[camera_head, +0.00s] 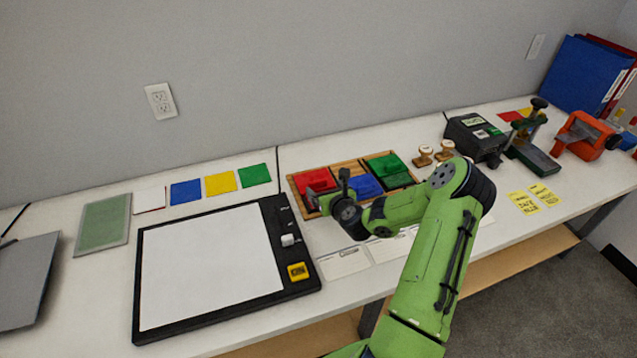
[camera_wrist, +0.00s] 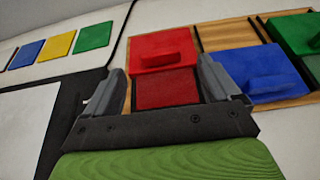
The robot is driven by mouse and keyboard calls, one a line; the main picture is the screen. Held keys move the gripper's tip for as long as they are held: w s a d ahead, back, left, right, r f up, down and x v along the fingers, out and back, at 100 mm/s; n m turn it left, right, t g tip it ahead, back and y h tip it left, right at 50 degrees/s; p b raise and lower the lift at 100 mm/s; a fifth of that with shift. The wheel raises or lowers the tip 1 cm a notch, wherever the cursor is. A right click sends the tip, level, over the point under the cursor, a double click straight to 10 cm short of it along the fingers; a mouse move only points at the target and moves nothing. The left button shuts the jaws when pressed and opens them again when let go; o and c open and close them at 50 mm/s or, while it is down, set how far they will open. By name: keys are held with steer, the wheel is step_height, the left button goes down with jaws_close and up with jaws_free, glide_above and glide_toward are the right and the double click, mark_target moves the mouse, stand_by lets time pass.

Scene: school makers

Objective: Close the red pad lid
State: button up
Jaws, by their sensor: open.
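The red lid (camera_wrist: 160,42) has a raised grip and stands open at the far side of its pad, showing also in the head view (camera_head: 313,176). The darker red ink pad (camera_wrist: 165,90) lies uncovered on its near side. My gripper (camera_wrist: 163,72) is open and empty, with one finger on each side of the red pad in the wrist view. In the head view my gripper (camera_head: 328,190) is over the near left part of the wooden tray (camera_head: 345,166). Whether a finger touches the lid or pad cannot be told.
A blue lid (camera_wrist: 250,65) and a green lid (camera_wrist: 290,33) sit to the right on the same tray. A black-framed board (camera_head: 210,265) lies left of my gripper. Wooden stamps (camera_head: 445,149) and a black box (camera_head: 474,137) stand to the right. Flat colored squares lie behind the board.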

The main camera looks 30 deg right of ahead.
mark_target(319, 183)
steer(key=x, duration=0.6)
steer(key=shift+f+b, duration=0.15)
steer(key=shift+b, duration=0.25)
steer(key=shift+a, duration=0.1)
